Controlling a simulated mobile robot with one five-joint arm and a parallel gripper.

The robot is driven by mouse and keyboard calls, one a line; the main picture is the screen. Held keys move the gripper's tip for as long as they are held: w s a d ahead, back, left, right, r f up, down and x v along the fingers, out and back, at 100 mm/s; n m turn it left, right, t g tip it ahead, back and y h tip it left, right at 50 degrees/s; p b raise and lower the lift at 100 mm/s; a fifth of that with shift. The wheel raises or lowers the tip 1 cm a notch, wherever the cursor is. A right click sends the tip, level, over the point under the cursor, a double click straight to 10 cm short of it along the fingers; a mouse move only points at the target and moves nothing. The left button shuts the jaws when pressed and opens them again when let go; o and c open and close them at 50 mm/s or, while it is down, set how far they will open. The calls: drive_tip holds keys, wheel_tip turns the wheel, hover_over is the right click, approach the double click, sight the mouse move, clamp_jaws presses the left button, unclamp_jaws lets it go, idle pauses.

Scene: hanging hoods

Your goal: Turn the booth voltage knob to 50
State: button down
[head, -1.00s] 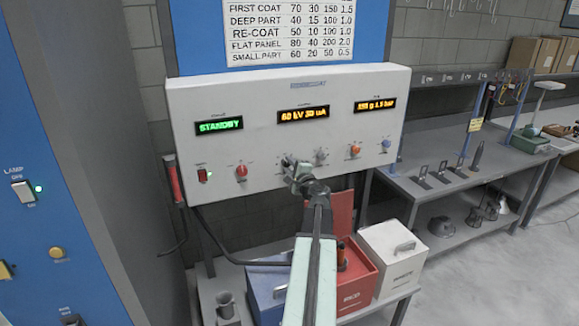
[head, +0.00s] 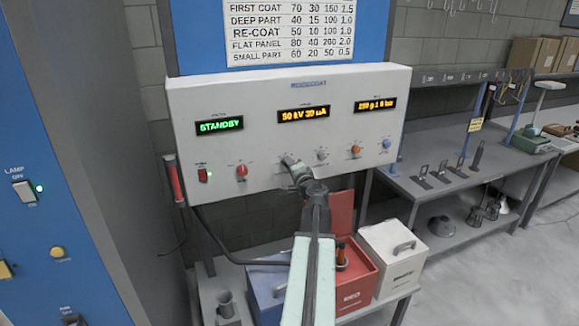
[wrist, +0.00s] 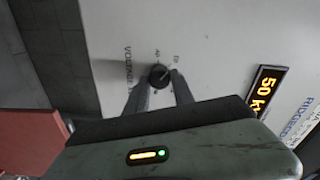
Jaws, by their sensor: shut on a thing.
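The booth voltage knob (wrist: 159,76) is a small dark round knob on the white control panel (head: 225,95), with VOLTAGE lettering beside it in the wrist view. My gripper (wrist: 160,88) is shut on this knob, one finger on each side. In the head view my gripper (head: 290,164) reaches the panel's lower middle and hides the knob. The amber display (head: 303,115) above it reads 50 kV and what looks like 30 uA. It also shows in the wrist view (wrist: 264,92) as 50 k, partly cut off.
A red knob (head: 241,172) and a lit red switch (head: 204,175) are left of my gripper. A grey knob (head: 321,154), an orange knob (head: 355,150) and a blue button (head: 386,143) are to its right. A red box (head: 352,290) and a white box (head: 393,252) stand below.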

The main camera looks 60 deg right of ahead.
drive_tip(key=shift+f, duration=0.1)
drive_tip(key=c, duration=1.1)
unclamp_jaws()
drive_tip(key=v, duration=0.8)
drive_tip(key=shift+d, duration=0.1)
